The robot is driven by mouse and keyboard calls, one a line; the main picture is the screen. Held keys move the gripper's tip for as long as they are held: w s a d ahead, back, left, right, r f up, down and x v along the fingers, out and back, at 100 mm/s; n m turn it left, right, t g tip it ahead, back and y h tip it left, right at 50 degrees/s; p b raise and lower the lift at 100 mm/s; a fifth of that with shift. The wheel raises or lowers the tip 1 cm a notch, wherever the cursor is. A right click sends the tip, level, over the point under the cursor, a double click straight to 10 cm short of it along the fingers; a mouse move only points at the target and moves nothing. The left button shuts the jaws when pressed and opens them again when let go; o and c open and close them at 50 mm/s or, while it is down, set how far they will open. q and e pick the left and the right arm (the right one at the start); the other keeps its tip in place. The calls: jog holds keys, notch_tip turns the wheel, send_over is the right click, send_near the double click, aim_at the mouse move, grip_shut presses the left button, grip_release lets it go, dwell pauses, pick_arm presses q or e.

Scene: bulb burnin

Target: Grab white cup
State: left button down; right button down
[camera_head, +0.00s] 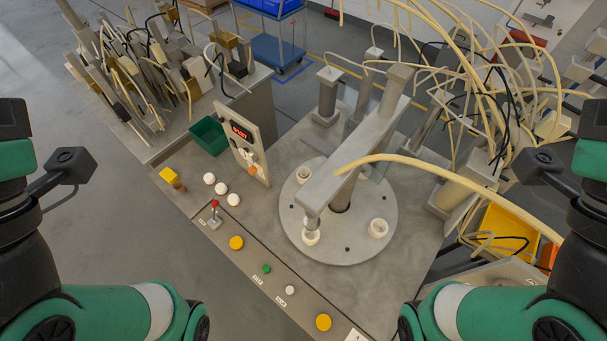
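A round grey disc (345,253) lies on the bench at centre right and carries white cup-like pieces. One white cup (378,228) sits near the disc's right side with its hollow top showing. Another white cup (304,173) is at the upper left of the disc. A third (310,237) is at the lower left, under the end of a grey overhead beam that partly covers it. Three white round pieces also lie on the bench to the left; I cannot tell if they are bulbs. My arms show at both sides, but neither gripper's fingers are in view.
A grey beam (350,155) and post stand over the disc. A front strip holds a red-topped lever (214,205) and buttons. A pale hose arches over the right.

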jog(key=shift+c, duration=0.5)
grip_release()
